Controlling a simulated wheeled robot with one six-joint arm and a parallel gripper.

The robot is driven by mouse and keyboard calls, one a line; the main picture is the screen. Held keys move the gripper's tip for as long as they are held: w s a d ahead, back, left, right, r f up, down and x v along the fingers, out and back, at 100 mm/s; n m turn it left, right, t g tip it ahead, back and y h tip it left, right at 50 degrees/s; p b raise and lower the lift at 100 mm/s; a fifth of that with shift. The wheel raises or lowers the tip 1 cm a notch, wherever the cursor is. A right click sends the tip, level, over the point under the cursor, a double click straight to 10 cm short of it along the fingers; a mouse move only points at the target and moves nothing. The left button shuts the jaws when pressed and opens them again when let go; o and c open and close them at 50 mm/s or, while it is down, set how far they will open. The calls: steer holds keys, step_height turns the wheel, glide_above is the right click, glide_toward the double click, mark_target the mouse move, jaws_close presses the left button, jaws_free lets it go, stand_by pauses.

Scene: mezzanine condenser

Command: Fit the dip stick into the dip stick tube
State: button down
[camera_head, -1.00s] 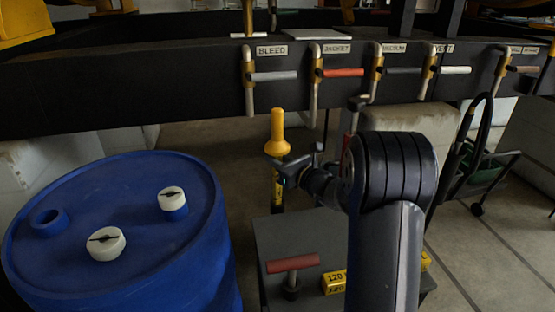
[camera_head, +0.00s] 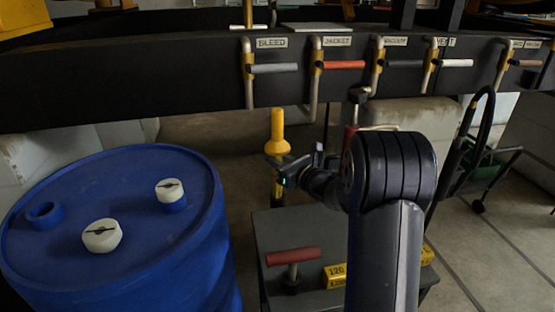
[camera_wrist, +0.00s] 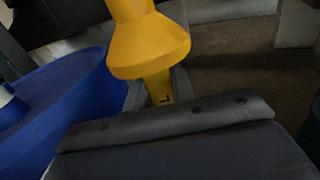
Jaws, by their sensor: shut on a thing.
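The dip stick has a yellow flared handle (camera_head: 278,135), held upright in the middle of the head view. My gripper (camera_head: 279,168) is shut on it just below the flare. In the wrist view the yellow handle (camera_wrist: 150,45) fills the top middle, with its narrow neck between my fingers. The stick's lower part is mostly hidden in both views. An open blue round neck (camera_head: 45,212) stands on top of the blue drum at the left, well apart from my gripper. I cannot tell whether it is the dip stick tube.
The blue drum (camera_head: 130,215) has two white-capped necks (camera_head: 101,235). A dark box (camera_head: 258,245) with a red T-handle (camera_head: 293,256) and a yellow block (camera_head: 336,275) stands below my gripper. A dark beam (camera_head: 120,85) with labelled valve levers crosses behind. A hose cart (camera_head: 480,165) stands right.

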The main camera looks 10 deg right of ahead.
mark_target(279, 192)
steer(key=shift+f+b, duration=5.1)
steer(key=shift+f, duration=0.6)
steer(key=c, duration=1.1)
jaws_free()
steer(key=shift+f, duration=0.1)
steer(key=shift+s+d, duration=0.1)
steer(key=p+v, duration=0.1)
steer(key=v, duration=0.6)
steer(key=shift+s, duration=0.15)
